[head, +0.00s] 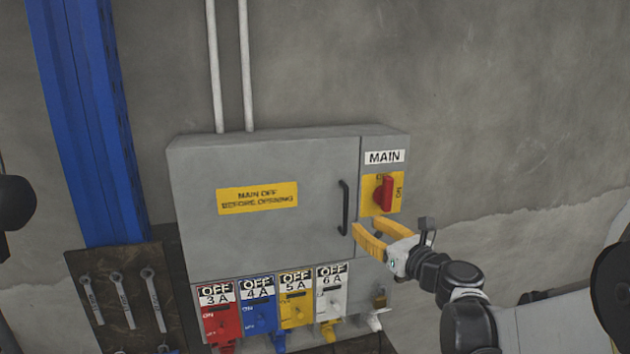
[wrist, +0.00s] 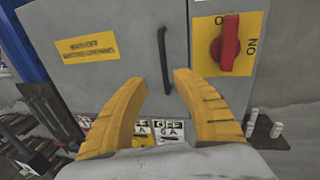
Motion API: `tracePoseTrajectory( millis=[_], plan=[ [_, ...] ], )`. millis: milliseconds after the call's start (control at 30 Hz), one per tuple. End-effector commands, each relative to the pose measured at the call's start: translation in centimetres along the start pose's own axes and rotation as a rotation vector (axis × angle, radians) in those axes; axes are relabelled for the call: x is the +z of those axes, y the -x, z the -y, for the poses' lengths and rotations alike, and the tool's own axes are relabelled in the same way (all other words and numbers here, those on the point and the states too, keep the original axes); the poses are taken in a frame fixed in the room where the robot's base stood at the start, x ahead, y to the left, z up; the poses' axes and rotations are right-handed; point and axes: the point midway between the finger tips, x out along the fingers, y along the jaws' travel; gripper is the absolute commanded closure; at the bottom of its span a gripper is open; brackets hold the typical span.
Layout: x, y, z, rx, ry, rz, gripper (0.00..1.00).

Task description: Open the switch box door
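The grey switch box door (head: 260,220) is closed and bears a yellow "MAIN OFF BEFORE OPENING" label (head: 257,198). Its black vertical handle (head: 344,207) is on the door's right side; it also shows in the wrist view (wrist: 164,60). The red main switch (head: 384,194) sits on a yellow plate right of the door, under a "MAIN" sign. My gripper (head: 362,236) has yellow fingers, spread apart and empty, just below and right of the handle. In the wrist view the handle appears beyond the gap between the fingertips (wrist: 156,80), not touched as far as I can tell.
Below the door hang several coloured switch units (head: 297,303) marked OFF. A blue post (head: 85,120) and a board with wrenches (head: 120,295) stand at left. Two conduits (head: 230,65) rise from the box top. The wall at right is bare.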

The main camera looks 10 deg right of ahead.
Motion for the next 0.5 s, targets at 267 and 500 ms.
tracePoseTrajectory(
  millis=[267, 500],
  plan=[
    [0.6, -2.6, 0.8, -0.013, -0.067, 0.022, 0.66],
    [0.8, -7.5, 0.9, -0.012, -0.064, 0.021, 0.66]
  ],
)
